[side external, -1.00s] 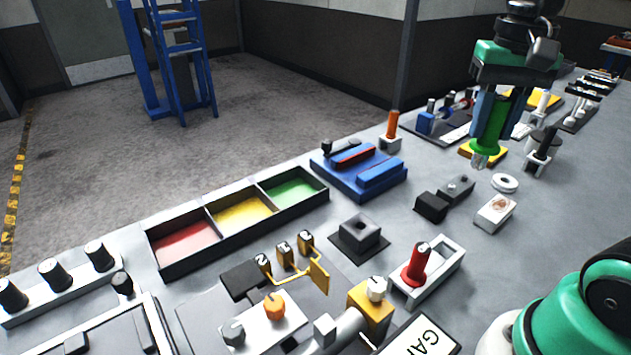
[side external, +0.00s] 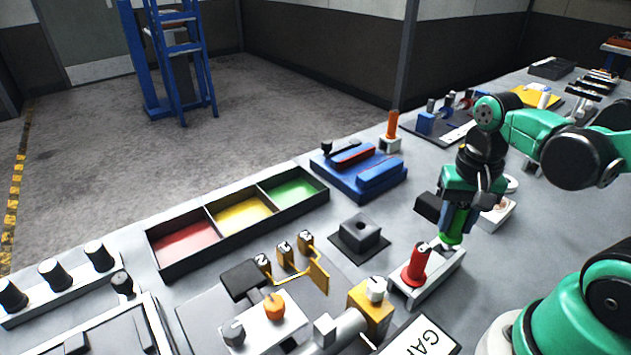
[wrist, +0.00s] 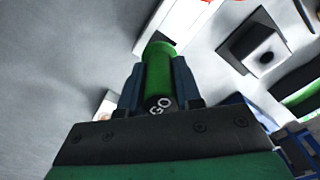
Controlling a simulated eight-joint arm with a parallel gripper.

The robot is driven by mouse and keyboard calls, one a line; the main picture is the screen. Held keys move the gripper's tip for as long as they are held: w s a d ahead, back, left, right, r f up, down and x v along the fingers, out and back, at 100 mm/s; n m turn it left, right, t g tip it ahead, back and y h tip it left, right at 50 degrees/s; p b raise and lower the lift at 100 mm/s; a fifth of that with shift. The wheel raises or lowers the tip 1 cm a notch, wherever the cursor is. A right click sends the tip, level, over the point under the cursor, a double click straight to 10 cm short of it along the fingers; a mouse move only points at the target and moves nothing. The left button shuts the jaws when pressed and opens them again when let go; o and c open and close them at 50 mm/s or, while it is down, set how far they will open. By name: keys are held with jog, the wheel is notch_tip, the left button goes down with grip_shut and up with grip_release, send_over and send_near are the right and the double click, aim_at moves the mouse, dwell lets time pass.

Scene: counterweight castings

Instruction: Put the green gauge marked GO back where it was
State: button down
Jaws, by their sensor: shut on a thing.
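The green gauge (side external: 455,229) is upright in my gripper (side external: 454,221), which is shut on it. In the wrist view the gauge (wrist: 159,73) shows its dark end marked GO, between the two fingers (wrist: 158,90). Its wider green collar is at the far end. The gauge is at the far end of the white holder (side external: 436,281); I cannot tell whether it is in the holder or just above it. The red gauge (side external: 415,265) stands in the near end of that holder. The holder (wrist: 181,28) also shows in the wrist view, partly hidden by the green gauge.
A black block with a hole (side external: 360,234) stands left of the holder. A yellow block with a white knob (side external: 371,306) is close in front. A dark block (side external: 430,207) and a white block (side external: 497,213) are behind. A three-colour tray (side external: 240,213) lies further left.

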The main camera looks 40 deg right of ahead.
jog(key=shift+f, duration=1.3)
jog(key=shift+f, duration=0.1)
jog(key=c, duration=0.6)
grip_release()
jog(key=shift+f, duration=0.1)
notch_tip(320, 180, up, 12)
jog(key=shift+a+f, duration=0.1)
jog(key=w+a+f+n+t, duration=0.3)
jog(key=w+a+n+t, duration=0.2)
jog(key=w+n+t, duration=0.2)
jog(key=shift+a+n, duration=0.4)
jog(key=shift+n, duration=0.6)
